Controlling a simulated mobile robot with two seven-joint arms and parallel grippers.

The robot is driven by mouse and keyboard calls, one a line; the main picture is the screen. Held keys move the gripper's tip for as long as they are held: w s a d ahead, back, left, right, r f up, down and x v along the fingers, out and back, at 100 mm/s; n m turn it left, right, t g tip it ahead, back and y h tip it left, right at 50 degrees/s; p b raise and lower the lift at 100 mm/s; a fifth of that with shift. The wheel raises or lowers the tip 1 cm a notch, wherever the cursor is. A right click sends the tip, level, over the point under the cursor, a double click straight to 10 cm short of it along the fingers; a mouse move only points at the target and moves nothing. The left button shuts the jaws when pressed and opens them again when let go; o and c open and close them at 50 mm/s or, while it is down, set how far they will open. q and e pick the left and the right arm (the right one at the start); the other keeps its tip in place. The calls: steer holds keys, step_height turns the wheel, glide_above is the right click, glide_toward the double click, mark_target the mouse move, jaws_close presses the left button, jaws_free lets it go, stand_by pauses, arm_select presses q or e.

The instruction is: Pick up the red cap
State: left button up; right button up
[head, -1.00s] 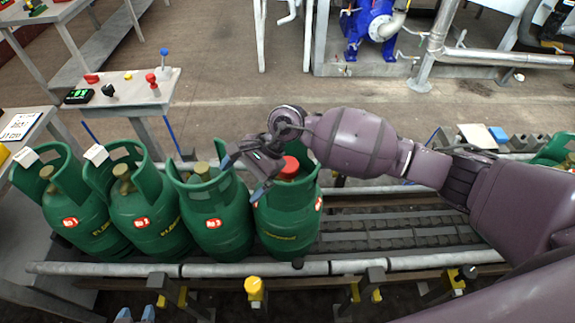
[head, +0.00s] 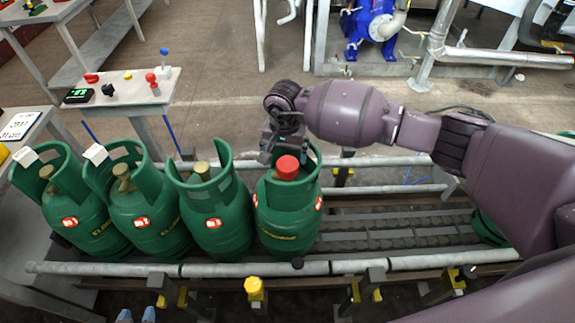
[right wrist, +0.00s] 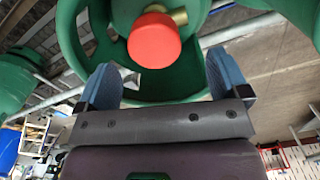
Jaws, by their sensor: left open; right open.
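The red cap (head: 287,167) sits on top of the rightmost green cylinder (head: 287,222) in the row of cylinders, inside its collar. My right gripper (head: 273,152) is just behind and above the cap in the head view, open and empty. In the right wrist view the cap (right wrist: 154,40) is ahead of the gap between the two blue fingers (right wrist: 164,80), apart from both. A brass valve shows beside it. My left gripper (head: 136,315) shows only as two blue fingertips at the bottom left edge, spread apart and empty.
Several other green cylinders (head: 140,210) stand upright to the left on the roller conveyor (head: 390,232). Rails run along both sides. A control stand (head: 125,85) is at the back left. The rollers right of the capped cylinder are partly bare, and my right arm reaches across above.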

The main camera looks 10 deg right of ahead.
mark_target(287, 165)
steer(key=f, duration=0.4)
steer(key=shift+s+d+f, duration=0.15)
steer(key=shift+s+d, duration=0.1)
steer(key=shift+s, duration=0.15)
steer(key=shift+w+f, duration=0.1)
steer(key=shift+f, duration=0.25)
steer(key=c, duration=1)
